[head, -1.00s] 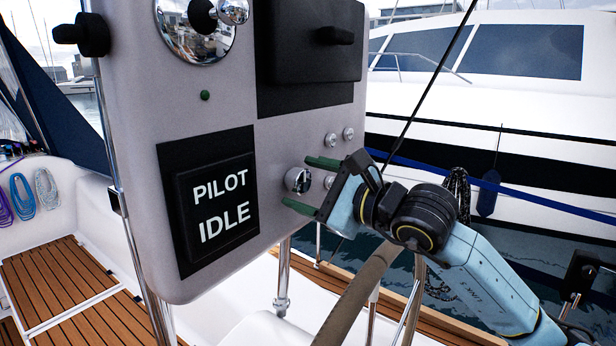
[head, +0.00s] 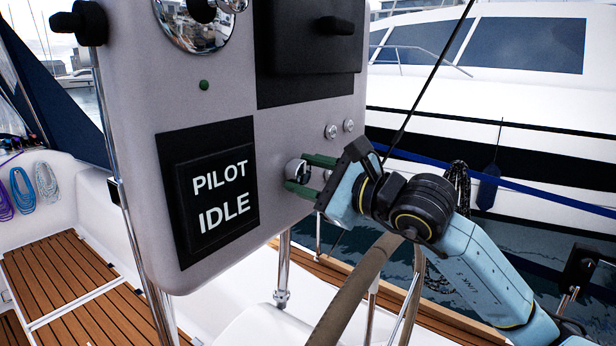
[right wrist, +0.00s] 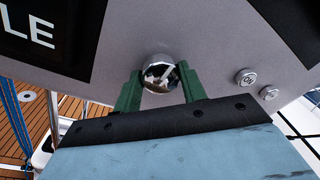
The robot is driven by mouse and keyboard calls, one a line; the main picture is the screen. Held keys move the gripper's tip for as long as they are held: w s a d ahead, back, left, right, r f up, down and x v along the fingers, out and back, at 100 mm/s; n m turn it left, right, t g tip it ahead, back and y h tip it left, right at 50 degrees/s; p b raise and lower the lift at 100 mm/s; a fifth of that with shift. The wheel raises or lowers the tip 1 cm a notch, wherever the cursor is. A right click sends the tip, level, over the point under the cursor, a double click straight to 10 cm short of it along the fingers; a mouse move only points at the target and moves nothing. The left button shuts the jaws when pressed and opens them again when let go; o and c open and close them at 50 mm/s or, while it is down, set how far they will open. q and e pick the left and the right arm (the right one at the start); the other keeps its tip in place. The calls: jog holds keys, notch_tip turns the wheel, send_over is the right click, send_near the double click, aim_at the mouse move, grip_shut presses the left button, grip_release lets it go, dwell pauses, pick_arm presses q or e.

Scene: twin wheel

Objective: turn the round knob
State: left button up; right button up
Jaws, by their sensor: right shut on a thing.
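The round chrome knob (head: 294,170) sits low on the right part of the grey console face, beside the "PILOT IDLE" display. In the right wrist view the knob (right wrist: 160,73) shows between the green fingertips. My right gripper (head: 305,175) is shut on the knob, one finger above it and one below in the head view; the fingers also show in the right wrist view (right wrist: 159,88). The fingers partly cover the knob in the head view. My left gripper is in neither view.
The "PILOT IDLE" display (head: 218,190) is left of the knob. Small silver buttons (head: 331,131) are up and right of it. A green light (head: 204,85) and a chrome lever mount (head: 200,22) are higher. The steering wheel rim (head: 355,290) passes below my right arm.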

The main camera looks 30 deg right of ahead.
jog(key=m+b, duration=0.1)
jog(key=m, duration=0.1)
jog(key=shift+m, duration=0.4)
jog(key=m, duration=0.2)
jog(key=shift+m+g+b, duration=0.3)
jog(key=m, duration=0.2)
jog(key=shift+m, duration=0.3)
jog(key=m+p, duration=0.1)
jog(key=m, duration=0.2)
jog(key=shift+r+g, duration=0.1)
jog(key=shift+g, duration=0.2)
jog(key=m+p, duration=0.1)
jog(key=m, duration=0.1)
jog(key=shift+m, duration=0.4)
jog(key=m+y+p, duration=0.1)
jog(key=m+p, duration=0.1)
jog(key=shift+d+r+m, duration=0.1)
jog(key=shift+m, duration=0.2)
jog(key=m+p, duration=0.3)
jog(key=shift+m+p, duration=0.3)
jog(key=shift+m+g+y+p, duration=0.3)
jog(key=shift+m+p, duration=0.55)
jog(key=shift+m, duration=0.05)
